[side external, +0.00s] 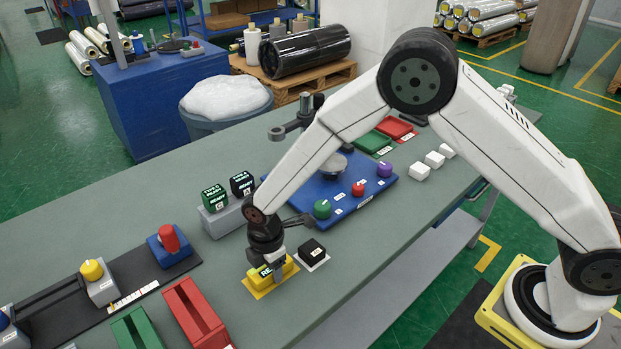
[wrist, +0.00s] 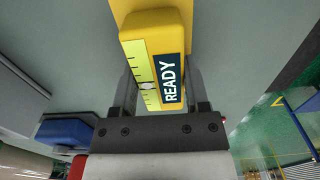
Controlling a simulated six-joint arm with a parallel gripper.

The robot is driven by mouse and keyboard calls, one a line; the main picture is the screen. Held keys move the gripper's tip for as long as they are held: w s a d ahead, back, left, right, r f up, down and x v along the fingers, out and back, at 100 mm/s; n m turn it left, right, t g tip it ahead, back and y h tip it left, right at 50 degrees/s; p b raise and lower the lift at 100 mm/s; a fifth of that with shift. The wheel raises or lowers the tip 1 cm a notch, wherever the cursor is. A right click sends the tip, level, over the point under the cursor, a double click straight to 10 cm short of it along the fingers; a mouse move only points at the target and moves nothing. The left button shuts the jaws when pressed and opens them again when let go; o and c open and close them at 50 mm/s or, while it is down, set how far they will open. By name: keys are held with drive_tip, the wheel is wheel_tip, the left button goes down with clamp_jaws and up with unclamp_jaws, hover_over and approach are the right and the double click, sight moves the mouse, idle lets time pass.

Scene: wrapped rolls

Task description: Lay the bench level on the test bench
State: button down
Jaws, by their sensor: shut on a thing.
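The bench level (side external: 286,268) is a yellow block at the front middle of the grey-green table, over a yellow pad (side external: 258,293). In the wrist view the bench level (wrist: 148,45) shows a pale green vial strip with black marks and a dark READY label. My gripper (side external: 271,270) points down with its fingers on both sides of the level, shut on it, as the wrist view of the gripper (wrist: 162,92) also shows. I cannot tell whether the level touches the pad. Which fixture is the test bench is not clear; a black rail with knobbed blocks (side external: 135,272) lies to the left.
A black block (side external: 312,250) on a white pad sits close right of my gripper. Labelled green and black cubes (side external: 241,183) stand on a grey block behind. A blue panel with knobs (side external: 375,188) lies right. Red (side external: 195,312) and green (side external: 137,328) trays are front left.

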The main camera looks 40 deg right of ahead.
unclamp_jaws()
drive_tip(key=shift+r, duration=0.1)
drive_tip(key=shift+r, duration=3.85)
drive_tip(key=shift+d+r+m, duration=0.2)
drive_tip(key=shift+d+m, duration=0.1)
drive_tip(key=shift+d, duration=0.2)
drive_tip(key=shift+s+d+r+m+t, duration=0.45)
drive_tip(key=shift+s+d+r+m, duration=0.55)
drive_tip(key=shift+s+d+m, duration=1.85)
drive_tip(key=shift+s+d+r+m+t, duration=0.4)
drive_tip(key=shift+s+d+r+m, duration=0.6)
drive_tip(key=shift+s+d+m, duration=1.75)
drive_tip(key=shift+s+d+r+m+t, duration=0.45)
drive_tip(key=shift+s+d+r+m, duration=1)
drive_tip(key=shift+d+m, duration=2.3)
drive_tip(key=shift+s+d+f+n, duration=0.4)
drive_tip(key=shift+d+f+n, duration=0.05)
drive_tip(key=shift+d+n, duration=0.2)
